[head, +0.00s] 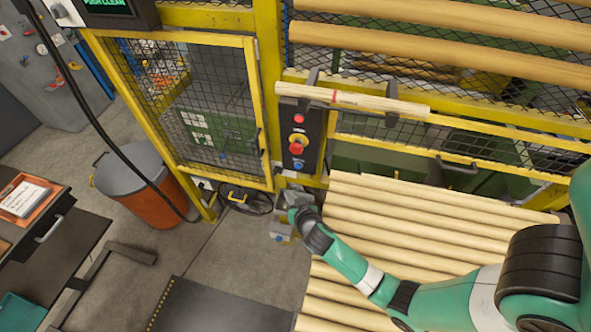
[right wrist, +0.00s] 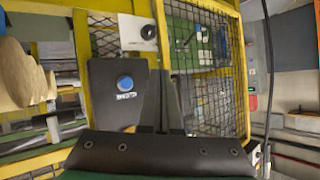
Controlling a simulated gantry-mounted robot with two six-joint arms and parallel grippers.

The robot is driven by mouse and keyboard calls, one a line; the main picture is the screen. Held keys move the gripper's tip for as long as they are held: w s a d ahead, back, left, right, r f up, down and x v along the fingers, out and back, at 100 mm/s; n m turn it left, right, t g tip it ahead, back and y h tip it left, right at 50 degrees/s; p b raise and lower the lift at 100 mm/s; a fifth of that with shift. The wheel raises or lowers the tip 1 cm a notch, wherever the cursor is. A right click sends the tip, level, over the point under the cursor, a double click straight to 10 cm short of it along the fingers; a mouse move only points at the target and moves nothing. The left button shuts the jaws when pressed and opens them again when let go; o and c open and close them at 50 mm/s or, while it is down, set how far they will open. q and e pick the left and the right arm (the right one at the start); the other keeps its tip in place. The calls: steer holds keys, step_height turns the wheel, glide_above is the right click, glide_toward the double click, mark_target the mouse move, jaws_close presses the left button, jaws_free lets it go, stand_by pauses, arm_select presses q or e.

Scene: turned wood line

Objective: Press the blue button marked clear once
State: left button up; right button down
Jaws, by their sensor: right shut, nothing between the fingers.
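The blue button (head: 298,163) is at the lower end of a dark control panel (head: 312,135) on the yellow frame, below a red emergency knob (head: 296,144). The right wrist view shows the panel upside down, with the blue button (right wrist: 125,83) and its small white label in clear sight; the label is too small to read surely. My right gripper (head: 292,214) is shut and empty, below the panel in the head view and apart from the button. Its fingertips are hard to make out. My left gripper is not in view.
A red light (head: 299,118) sits above the emergency knob. A pale wooden rod (head: 380,104) lies across in front of the panel's top. A mesh door (head: 190,110) stands left. Turned rods (head: 400,215) lie in rows below right. An orange bin (head: 150,205) stands left.

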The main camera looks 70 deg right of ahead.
mark_target(298, 166)
steer(key=shift+d, duration=0.15)
steer(key=w+d+p, duration=0.1)
steer(key=d, duration=0.7)
steer(key=shift+w+d, duration=0.25)
stand_by(2.0)
steer(key=shift+d, duration=0.4)
steer(key=shift+w+d, duration=0.1)
steer(key=shift+d, duration=0.3)
stand_by(0.4)
steer(key=shift+a, duration=0.1)
steer(key=shift+a+r, duration=0.1)
steer(key=shift+a, duration=0.6)
